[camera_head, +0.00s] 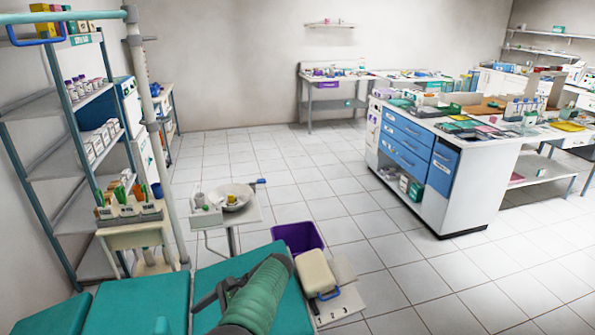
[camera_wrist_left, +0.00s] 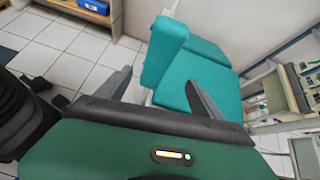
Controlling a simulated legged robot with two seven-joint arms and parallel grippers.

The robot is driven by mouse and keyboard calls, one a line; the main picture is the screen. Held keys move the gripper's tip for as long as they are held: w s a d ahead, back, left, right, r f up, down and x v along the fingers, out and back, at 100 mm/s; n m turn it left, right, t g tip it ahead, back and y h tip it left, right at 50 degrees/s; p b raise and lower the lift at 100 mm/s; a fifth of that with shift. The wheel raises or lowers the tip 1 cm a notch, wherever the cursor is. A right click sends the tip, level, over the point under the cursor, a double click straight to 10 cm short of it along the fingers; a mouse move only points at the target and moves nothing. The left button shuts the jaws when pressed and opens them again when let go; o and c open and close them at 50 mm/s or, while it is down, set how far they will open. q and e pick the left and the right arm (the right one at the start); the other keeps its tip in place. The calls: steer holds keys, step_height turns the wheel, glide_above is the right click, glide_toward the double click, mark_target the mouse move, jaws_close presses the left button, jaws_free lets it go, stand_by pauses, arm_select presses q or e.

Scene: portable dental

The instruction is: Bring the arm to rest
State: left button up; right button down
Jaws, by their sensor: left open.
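My left gripper (camera_wrist_left: 160,76) shows in the left wrist view with its two dark fingers spread apart and nothing between them. Beyond the fingers lies the teal padded dental chair (camera_wrist_left: 208,62). In the head view my green forearm (camera_head: 262,294) reaches over the teal chair (camera_head: 145,298) at the bottom, and dark gripper parts show at its left side. My right gripper is in neither view.
A metal shelf rack (camera_head: 60,172) stands at left. A small tray stand (camera_head: 238,215), a purple bin (camera_head: 298,238) and a cream box (camera_head: 316,272) are close beyond the chair. A white cabinet with blue drawers (camera_head: 406,140) stands at right. Tiled floor lies open between.

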arm_select(q)
steer(key=s+d+r+n+t+h+p, duration=0.1)
steer(key=s+n+h, duration=0.4)
steer(key=s, duration=0.5)
steer(key=s+d+r+n+t+h+p, duration=0.1)
steer(key=s+d+n+t+h, duration=0.3)
steer(key=s+n, duration=0.4)
steer(key=s+t+h+p, duration=0.1)
steer(key=s, duration=0.2)
steer(key=shift+s+d+h, duration=0.25)
steer(key=shift+s+h, duration=0.05)
steer(key=shift+c, duration=0.5)
